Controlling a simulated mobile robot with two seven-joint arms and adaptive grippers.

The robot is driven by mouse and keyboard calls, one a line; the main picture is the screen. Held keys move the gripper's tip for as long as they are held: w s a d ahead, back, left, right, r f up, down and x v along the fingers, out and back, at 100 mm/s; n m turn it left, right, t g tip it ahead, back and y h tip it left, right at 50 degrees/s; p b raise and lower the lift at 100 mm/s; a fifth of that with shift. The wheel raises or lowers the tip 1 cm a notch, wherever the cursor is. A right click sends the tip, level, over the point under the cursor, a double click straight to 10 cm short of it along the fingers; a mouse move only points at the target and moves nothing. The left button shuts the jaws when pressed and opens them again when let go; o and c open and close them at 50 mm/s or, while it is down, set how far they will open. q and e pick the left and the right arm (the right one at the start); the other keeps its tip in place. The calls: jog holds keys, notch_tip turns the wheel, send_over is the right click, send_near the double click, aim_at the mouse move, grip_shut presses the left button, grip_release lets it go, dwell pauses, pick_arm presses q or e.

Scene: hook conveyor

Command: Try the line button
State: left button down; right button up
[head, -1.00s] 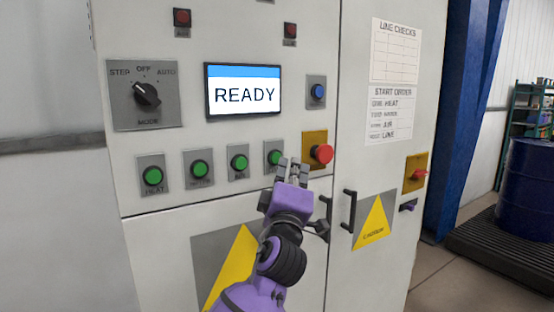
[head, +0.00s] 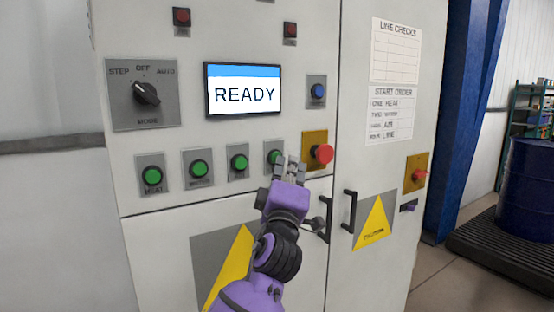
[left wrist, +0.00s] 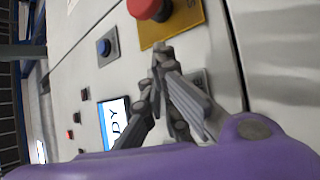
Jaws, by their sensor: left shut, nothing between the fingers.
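The line button is the rightmost green button (head: 275,157) in the lower row of the cabinet, and my fingers partly cover it in the head view. My left gripper (head: 291,164) is shut and empty, its fingertips just right of and below that button. I cannot tell whether they touch the panel. In the left wrist view the gripper (left wrist: 162,60) hides the button, and only part of its grey plate (left wrist: 198,80) shows. The screen (head: 243,90) reads READY. My right gripper is not in view.
A red mushroom button (head: 322,154) on a yellow plate sits close to the right of my fingers. Other green buttons, such as the HEAT button (head: 152,176), line up to the left. A blue button (head: 318,91) is above. A black door handle (head: 349,209) stands out at the right.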

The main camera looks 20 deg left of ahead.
pick_arm(q)
jog(key=shift+w+a, duration=0.15)
jog(key=shift+a, duration=0.05)
dwell(0.6)
jog(key=shift+s+d, duration=0.55)
jog(key=shift+d, duration=0.1)
jog(key=s+d, duration=0.1)
jog(key=d, duration=0.1)
jog(key=s+d, duration=0.2)
dwell(0.3)
dwell(0.6)
